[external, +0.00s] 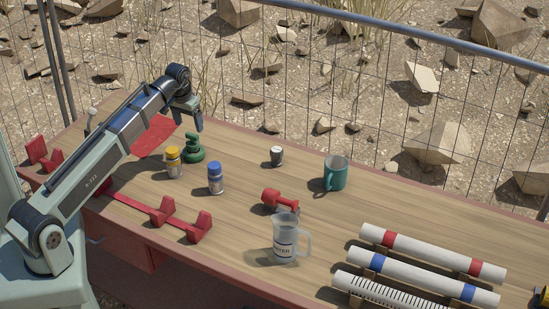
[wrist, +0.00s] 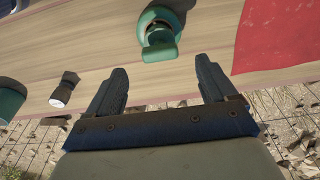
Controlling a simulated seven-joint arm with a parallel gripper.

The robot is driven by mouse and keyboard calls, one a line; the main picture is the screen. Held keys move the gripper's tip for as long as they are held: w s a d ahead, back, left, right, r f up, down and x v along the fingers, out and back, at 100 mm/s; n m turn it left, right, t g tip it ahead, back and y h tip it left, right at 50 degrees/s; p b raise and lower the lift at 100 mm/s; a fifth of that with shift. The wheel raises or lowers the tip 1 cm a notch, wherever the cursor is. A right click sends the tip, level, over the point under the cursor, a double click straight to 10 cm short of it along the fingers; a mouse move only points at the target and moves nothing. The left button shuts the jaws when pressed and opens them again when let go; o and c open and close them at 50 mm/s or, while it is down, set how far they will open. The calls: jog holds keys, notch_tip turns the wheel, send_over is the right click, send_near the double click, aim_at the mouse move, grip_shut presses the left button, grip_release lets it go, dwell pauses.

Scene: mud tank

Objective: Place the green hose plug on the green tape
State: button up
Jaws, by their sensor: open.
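A dark green piece (external: 192,155) with a rounded, wide base stands on the table, with a smaller green part (external: 192,136) above it. I cannot tell for certain which is the hose plug and which the tape, or how they join. In the wrist view a rounded green part (wrist: 158,16) and a lighter, blocky green part (wrist: 162,52) show just beyond my fingertips. My gripper (wrist: 162,70) is open and empty, its fingers on either side of the lighter green part's line. In the external view my gripper (external: 189,116) hangs above and close to the green pieces.
A yellow-capped bottle (external: 173,161) and a blue-capped bottle (external: 215,178) stand close by. A red sheet (wrist: 280,35) lies on one side.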

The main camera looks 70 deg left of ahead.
jog(key=shift+s+d+r, duration=0.1)
jog(key=shift+r, duration=0.8)
jog(key=shift+s+d+r, duration=0.1)
jog(key=shift+r, duration=0.75)
